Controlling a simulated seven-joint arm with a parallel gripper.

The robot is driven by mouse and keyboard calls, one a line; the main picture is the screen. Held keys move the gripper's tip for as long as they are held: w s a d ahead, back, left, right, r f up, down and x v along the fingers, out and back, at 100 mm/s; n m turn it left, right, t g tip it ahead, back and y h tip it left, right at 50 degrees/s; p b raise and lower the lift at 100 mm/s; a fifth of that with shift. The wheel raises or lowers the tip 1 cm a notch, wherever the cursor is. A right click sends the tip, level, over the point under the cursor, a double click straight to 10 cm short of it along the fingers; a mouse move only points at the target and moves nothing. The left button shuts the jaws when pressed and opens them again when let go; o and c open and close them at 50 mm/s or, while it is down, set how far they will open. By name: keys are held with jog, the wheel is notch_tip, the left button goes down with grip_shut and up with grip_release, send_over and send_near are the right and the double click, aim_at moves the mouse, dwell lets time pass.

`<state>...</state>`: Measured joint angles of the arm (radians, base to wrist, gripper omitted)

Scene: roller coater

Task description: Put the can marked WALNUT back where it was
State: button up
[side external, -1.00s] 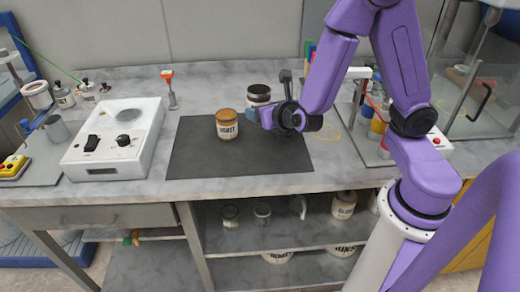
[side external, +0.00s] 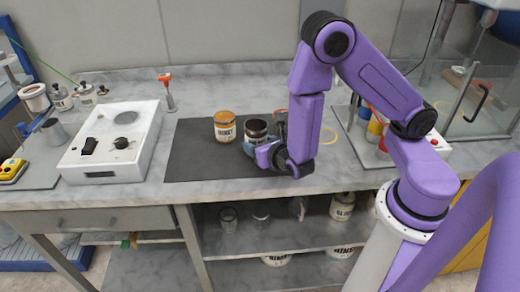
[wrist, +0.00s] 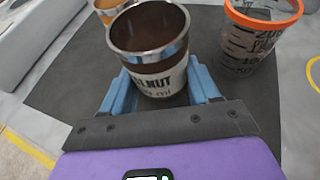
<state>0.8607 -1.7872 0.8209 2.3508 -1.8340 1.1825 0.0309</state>
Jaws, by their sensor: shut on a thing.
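The can marked WALNUT (side external: 256,130) is a metal-rimmed can with a pale label and dark brown contents; in the wrist view (wrist: 160,80) the label shows "LNUT". It is upright over the dark mat (side external: 195,160). My gripper (side external: 262,150) is shut on it, with blue fingers on either side of the can in the wrist view (wrist: 160,88). The can's base is hidden, so I cannot tell whether it touches the mat.
An orange-topped can (side external: 225,128) stands just left of the WALNUT can. A clear measuring cup with an orange rim (wrist: 248,45) stands close on its right. A white device (side external: 112,145) is left of the mat. The mat's front left is clear.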

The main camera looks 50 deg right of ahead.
jog(key=shift+f, duration=0.9)
jog(key=shift+f, duration=0.1)
jog(key=o, duration=1.2)
